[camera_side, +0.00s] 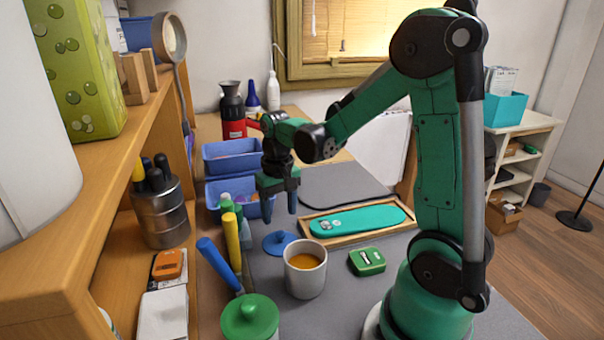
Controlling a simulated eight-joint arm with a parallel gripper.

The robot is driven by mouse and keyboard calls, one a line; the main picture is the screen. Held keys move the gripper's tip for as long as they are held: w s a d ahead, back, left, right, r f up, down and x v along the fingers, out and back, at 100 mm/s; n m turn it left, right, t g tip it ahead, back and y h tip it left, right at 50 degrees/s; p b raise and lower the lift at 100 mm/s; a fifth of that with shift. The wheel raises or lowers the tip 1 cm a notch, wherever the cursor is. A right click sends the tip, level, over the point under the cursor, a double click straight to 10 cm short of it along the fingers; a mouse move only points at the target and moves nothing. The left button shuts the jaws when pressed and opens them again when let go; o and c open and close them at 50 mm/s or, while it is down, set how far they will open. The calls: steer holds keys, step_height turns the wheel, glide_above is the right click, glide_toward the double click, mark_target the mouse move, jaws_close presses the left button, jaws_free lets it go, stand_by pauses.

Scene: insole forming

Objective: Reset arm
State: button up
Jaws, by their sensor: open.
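My gripper (280,204) hangs from my green arm over the back left of the grey work mat. Its two blue-grey fingers point down and are apart, with nothing between them. A teal insole (372,220) lies flat in a shallow wooden tray (330,242) to the right of my gripper. Grey marks show at the insole's left end. A flat blue disc (279,242) with a knob lies on the mat below and in front of my fingers.
A mug of orange-brown liquid (305,276), a green box-like tool (367,261) and a green lidded jar (250,318) stand in front. Blue bins (230,157) and bottles (227,203) are at the left, beside a wooden shelf (95,225). A dark grey pad (340,184) lies behind the tray.

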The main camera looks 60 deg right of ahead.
mark_target(281, 233)
step_height(281, 233, up, 6)
step_height(281, 233, down, 12)
steer(key=shift+f, duration=0.1)
step_height(281, 233, up, 21)
steer(key=s+a+r, duration=0.6)
steer(key=s+a, duration=0.1)
steer(key=s, duration=0.2)
steer(key=shift+f, duration=2.85)
